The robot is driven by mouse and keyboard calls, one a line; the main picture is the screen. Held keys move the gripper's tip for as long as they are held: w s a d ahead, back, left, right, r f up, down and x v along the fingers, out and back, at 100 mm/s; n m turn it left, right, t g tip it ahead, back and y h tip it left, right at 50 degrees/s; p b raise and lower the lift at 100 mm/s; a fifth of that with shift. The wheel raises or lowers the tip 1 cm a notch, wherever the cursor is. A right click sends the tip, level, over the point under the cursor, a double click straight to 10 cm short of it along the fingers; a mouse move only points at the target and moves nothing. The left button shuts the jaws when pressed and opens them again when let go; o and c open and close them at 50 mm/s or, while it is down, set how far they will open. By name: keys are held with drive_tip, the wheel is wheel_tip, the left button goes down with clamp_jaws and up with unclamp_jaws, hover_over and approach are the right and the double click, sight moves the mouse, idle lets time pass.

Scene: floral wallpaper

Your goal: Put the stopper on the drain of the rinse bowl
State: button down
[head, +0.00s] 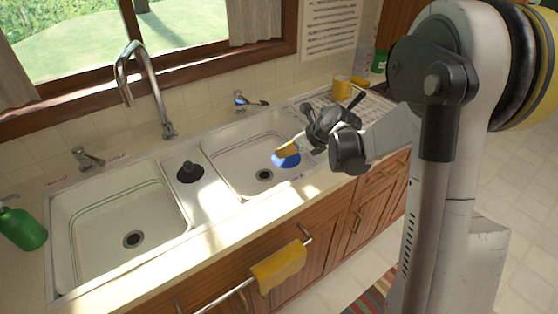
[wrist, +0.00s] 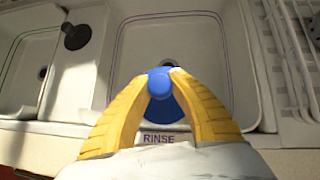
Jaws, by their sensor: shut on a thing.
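My gripper (head: 288,150) has yellow fingers, which also fill the lower middle of the wrist view (wrist: 160,85). It is shut on a blue stopper (head: 287,161), seen between the fingertips in the wrist view (wrist: 161,84). The stopper is held above the rinse bowl (head: 228,160), the right-hand basin in the head view. A "RINSE" label (wrist: 159,138) is on its near rim in the wrist view. The rinse bowl's dark drain (head: 264,175) is uncovered, left of and below the stopper in the head picture.
A second basin (head: 70,215) with its own drain (head: 133,239) lies left. A black round object (head: 190,172) stands on the divider. A tall faucet (head: 145,85) rises behind. A green bottle (head: 22,228) is far left; a drying rack (wrist: 290,60) is right. A yellow towel (head: 278,267) hangs in front.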

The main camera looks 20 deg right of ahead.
sight(287, 159)
drive_tip(key=shift+n+y, duration=0.4)
drive_tip(key=shift+n, duration=0.1)
drive_tip(key=d+b+x, duration=0.1)
drive_tip(key=x, duration=0.5)
drive_tip(key=b+x, duration=0.1)
drive_tip(key=x, duration=0.5)
drive_tip(key=d+f+b+x, duration=0.1)
drive_tip(key=b+x, duration=0.1)
drive_tip(key=x, duration=0.4)
drive_tip(key=shift+w+d+f, duration=0.15)
drive_tip(key=shift+w+f, duration=0.1)
drive_tip(key=shift+w, duration=0.2)
drive_tip(key=shift+f+b, duration=1)
drive_tip(key=shift+f, duration=0.8)
drive_tip(key=shift+f, duration=0.1)
drive_tip(key=shift+f, duration=0.2)
drive_tip(key=c, duration=1.3)
unclamp_jaws()
drive_tip(key=shift+r, duration=0.1)
